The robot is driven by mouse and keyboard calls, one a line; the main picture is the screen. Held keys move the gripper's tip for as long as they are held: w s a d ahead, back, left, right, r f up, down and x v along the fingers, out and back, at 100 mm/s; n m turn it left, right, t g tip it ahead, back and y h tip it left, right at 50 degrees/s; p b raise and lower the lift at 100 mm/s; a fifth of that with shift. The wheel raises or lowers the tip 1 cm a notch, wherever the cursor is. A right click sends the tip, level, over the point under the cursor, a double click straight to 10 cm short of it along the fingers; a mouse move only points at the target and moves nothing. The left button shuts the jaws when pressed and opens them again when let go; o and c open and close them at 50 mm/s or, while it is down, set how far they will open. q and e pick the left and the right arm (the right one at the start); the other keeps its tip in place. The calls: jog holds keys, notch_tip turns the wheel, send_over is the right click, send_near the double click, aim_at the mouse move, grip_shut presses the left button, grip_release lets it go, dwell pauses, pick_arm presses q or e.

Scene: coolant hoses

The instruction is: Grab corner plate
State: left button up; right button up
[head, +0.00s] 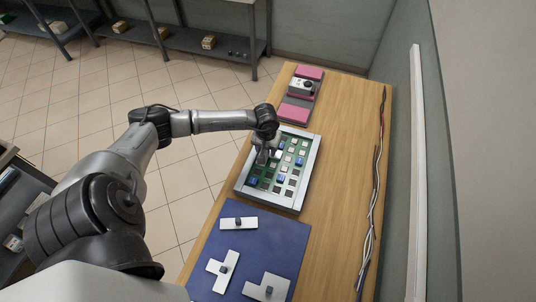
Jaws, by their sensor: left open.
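A white L-shaped corner plate (277,283) with a small dark knob lies on the blue mat (268,240) at the bottom of the head view. My left gripper (262,156) is open, pointing down over the left part of the green board (269,177), far from the corner plate. Its fingertips are small and partly blend with the board. My right gripper is not in view.
The green board sits in a light grey frame (267,201) on the wooden table (338,160). A pink holder with a white device (301,87) stands at the far end. Dark, grey and red hoses (375,185) run along the right edge by the wall. Shelves stand across the floor.

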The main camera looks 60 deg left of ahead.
pick_arm(q)
jog(key=shift+c, duration=0.3)
grip_shut()
jog(key=shift+r, duration=0.1)
